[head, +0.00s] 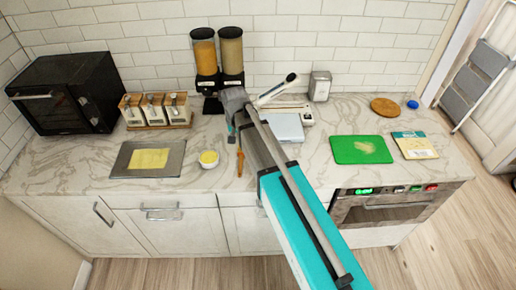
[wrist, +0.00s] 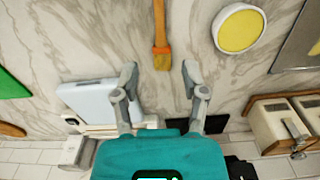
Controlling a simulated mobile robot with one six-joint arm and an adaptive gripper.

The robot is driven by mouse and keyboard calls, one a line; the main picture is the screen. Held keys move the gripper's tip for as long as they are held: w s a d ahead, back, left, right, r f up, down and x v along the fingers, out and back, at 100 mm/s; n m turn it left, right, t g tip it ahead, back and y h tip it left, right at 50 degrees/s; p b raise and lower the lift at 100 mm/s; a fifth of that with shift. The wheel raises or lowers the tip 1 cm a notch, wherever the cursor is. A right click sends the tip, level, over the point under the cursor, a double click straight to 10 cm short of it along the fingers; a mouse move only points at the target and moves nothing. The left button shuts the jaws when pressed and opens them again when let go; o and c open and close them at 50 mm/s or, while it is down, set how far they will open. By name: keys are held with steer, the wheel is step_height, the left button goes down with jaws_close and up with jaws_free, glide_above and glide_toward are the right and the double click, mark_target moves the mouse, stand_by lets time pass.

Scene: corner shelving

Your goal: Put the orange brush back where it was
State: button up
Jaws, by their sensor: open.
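The orange brush (head: 240,161) lies on the marble counter just right of a small white bowl with yellow contents (head: 209,158). In the wrist view the brush (wrist: 161,30) points down the picture, its tan bristle end at the gap between the fingertips. My gripper (wrist: 158,72) is open and empty, with one finger on each side of the bristle end's line. In the head view my gripper (head: 232,125) is partly hidden by my arm, and its height above the counter is hard to tell.
A dark tray with a yellow sheet (head: 120,168) lies left of the bowl. Wooden-framed canisters (head: 155,110) and two dispensers (head: 217,55) stand behind. A pale flat-topped device (head: 287,127) and green board (head: 362,150) are to the right. Bare counter surrounds the brush's front end.

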steer(key=s+d+n, duration=0.1)
steer(key=s+d, duration=1.4)
steer(key=d, duration=0.3)
steer(key=shift+d, duration=0.35)
